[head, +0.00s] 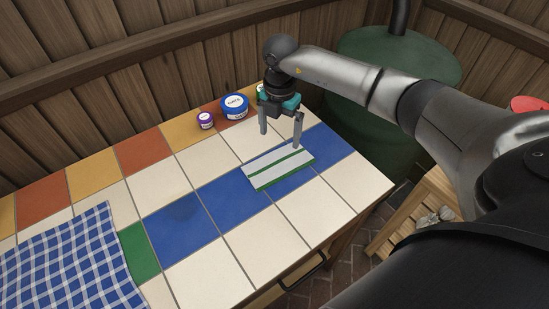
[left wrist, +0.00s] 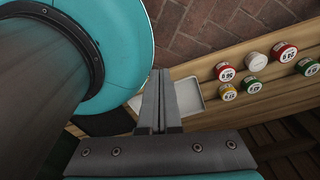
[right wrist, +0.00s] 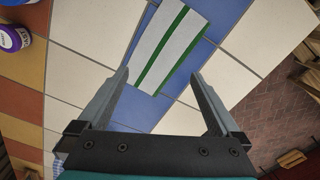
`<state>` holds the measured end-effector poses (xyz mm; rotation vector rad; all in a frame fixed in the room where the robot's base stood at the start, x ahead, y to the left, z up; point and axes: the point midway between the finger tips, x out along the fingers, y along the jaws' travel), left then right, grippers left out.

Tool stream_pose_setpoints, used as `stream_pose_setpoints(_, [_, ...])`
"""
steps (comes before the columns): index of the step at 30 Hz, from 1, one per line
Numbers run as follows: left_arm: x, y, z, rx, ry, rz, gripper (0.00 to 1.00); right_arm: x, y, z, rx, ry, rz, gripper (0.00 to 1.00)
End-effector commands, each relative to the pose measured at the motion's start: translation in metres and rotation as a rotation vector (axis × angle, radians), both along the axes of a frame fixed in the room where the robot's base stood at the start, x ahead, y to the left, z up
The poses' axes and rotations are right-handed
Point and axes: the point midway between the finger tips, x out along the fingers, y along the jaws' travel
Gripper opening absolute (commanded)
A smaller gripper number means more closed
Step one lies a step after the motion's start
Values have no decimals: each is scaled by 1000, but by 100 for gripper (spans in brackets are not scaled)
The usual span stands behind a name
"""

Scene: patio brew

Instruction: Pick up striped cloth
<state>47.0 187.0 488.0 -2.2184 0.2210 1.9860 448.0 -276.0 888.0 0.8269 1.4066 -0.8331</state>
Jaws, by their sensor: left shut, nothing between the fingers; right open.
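The striped cloth (head: 268,172) is a flat, folded pale rectangle with green stripes. It lies on blue and cream tiles of the table, and it also shows in the right wrist view (right wrist: 172,42). My right gripper (head: 281,140) is open above the cloth's far edge. In the right wrist view its fingers (right wrist: 160,82) are apart with nothing between them, and the cloth lies beyond the fingertips. My left gripper (left wrist: 160,76) is shut and empty, away from the cloth. It does not show in the head view.
A blue checked cloth (head: 70,265) covers the table's near left. A blue jar (head: 235,107) and a purple jar (head: 205,121) stand at the back edge, left of my right gripper. A green barrel (head: 385,62) stands behind the table. A shelf (left wrist: 205,70) with several small jars shows in the left wrist view.

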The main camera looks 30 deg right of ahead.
Motion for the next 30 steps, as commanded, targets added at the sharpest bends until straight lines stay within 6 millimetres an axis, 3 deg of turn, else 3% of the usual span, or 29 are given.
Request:
stream_pose_setpoints(4, [-23,1,-13,3,36,0,0,0,1,-13,2,0,1,100])
stream_pose_setpoints(10, [-25,2,-35,4,39,2,0,0,1,-36,3,1,2,100])
stream_pose_setpoints(21, [30,29,-67,32,-56,14,0,-1,1,-77,4,1,3,100])
stream_pose_setpoints(30, [41,43,-73,50,-73,14,0,0,1,-98,3,-2,4,100])
